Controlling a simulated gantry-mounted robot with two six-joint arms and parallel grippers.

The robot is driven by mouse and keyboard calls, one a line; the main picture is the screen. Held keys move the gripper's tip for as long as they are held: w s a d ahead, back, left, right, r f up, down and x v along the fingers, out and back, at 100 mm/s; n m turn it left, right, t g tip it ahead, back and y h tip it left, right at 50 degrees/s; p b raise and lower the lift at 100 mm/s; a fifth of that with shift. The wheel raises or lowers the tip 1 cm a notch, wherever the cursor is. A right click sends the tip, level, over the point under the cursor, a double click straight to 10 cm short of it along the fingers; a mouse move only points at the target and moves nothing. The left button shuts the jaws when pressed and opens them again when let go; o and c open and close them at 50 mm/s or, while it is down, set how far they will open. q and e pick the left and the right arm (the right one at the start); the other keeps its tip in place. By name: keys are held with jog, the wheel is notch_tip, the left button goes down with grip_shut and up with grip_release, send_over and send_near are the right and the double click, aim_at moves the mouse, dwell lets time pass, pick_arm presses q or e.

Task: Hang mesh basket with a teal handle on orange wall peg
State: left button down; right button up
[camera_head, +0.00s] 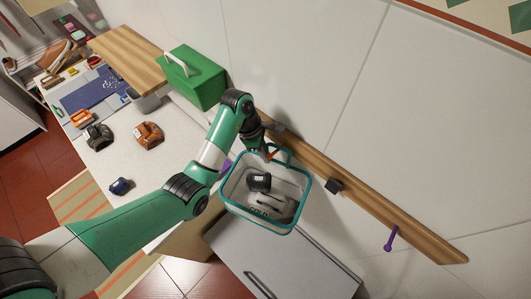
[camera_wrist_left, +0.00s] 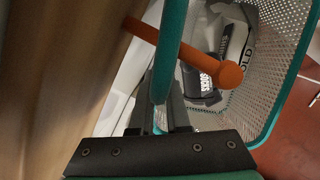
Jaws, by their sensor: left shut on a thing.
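The mesh basket (camera_head: 293,218) has a teal rim and hangs below my left gripper, beside the wooden wall rail. Its teal handle (camera_wrist_left: 171,52) stands up between the fingers of my left gripper (camera_wrist_left: 160,118), which is shut on it. The orange wall peg (camera_wrist_left: 143,30) juts from the rail, and its round tip shows on the other side of the handle. In the wrist view the handle crosses in front of the peg; I cannot tell if they touch. In the head view the peg (camera_head: 273,153) is mostly hidden by the gripper. My right gripper is not in view.
A dark boxy item (camera_head: 258,182) and other things lie in the basket. The wooden rail (camera_head: 370,205) also bears a black peg (camera_head: 334,186) and a purple peg (camera_head: 391,238). A grey cabinet (camera_head: 290,268) stands below. A green box (camera_head: 193,80) sits at the counter's back.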

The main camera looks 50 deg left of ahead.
pick_arm(q)
jog(key=c, duration=0.8)
grip_release()
